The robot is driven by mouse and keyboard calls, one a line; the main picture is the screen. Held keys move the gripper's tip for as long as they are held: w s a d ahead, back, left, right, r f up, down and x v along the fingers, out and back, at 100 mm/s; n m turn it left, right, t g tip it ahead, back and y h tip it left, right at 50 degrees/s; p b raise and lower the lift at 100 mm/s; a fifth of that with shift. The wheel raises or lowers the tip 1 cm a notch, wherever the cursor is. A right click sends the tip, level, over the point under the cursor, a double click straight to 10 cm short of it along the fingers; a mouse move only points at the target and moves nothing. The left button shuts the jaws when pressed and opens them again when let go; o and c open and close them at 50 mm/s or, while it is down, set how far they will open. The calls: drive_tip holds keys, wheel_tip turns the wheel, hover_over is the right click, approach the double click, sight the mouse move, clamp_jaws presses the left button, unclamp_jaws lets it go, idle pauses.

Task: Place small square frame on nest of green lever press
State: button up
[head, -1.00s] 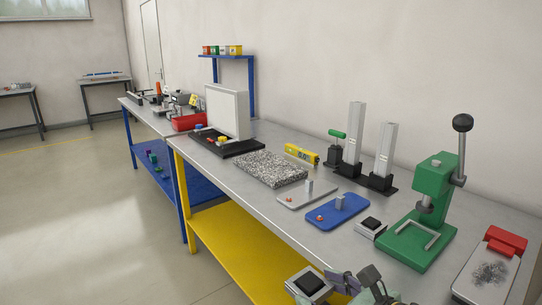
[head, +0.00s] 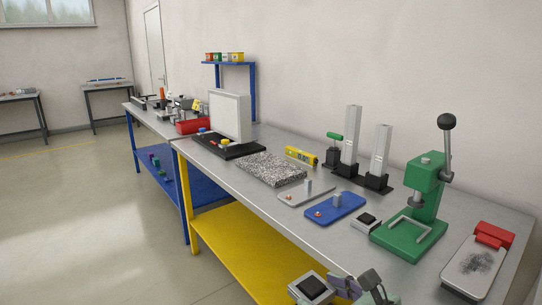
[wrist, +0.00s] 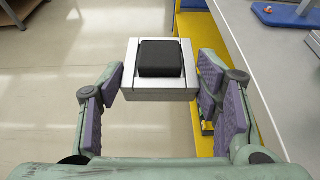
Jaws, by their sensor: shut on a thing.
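A small square silver frame with a black middle (wrist: 160,93) is held between the purple-padded fingers of my gripper (wrist: 162,90) in the wrist view. The same frame (head: 311,287) shows at the bottom of the head view, beside my gripper (head: 344,286), in front of the bench's front edge. The green lever press (head: 424,188) stands upright at the right of the bench, its lever with a black knob raised. Its nest, a pale angled rail (head: 412,229) on the green base, looks empty. My gripper is apart from the press.
A similar small black-topped square block (head: 366,221) sits left of the press. A blue plate (head: 335,208) lies further left. A grey tray with a red clamp (head: 473,262) lies right of the press. Tall posts (head: 351,140) stand behind. A yellow shelf (head: 245,240) lies below the bench top.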

drive_tip(key=w+a+f+m+t+h+b, duration=0.1)
drive_tip(key=w+a+f+m+h, duration=0.1)
drive_tip(key=w+f, duration=0.65)
drive_tip(key=w+a+f+m+t+h+b, duration=0.15)
drive_tip(key=w+f, duration=0.25)
drive_tip(key=f, duration=1)
drive_tip(key=a+f+b, duration=0.1)
drive_tip(key=a+f, duration=0.5)
drive_tip(key=f, duration=0.6)
drive_tip(key=shift+s+a+h, duration=0.3)
drive_tip(key=shift+s+h, duration=0.05)
drive_tip(key=shift+s, duration=0.1)
drive_tip(key=shift+m, duration=0.25)
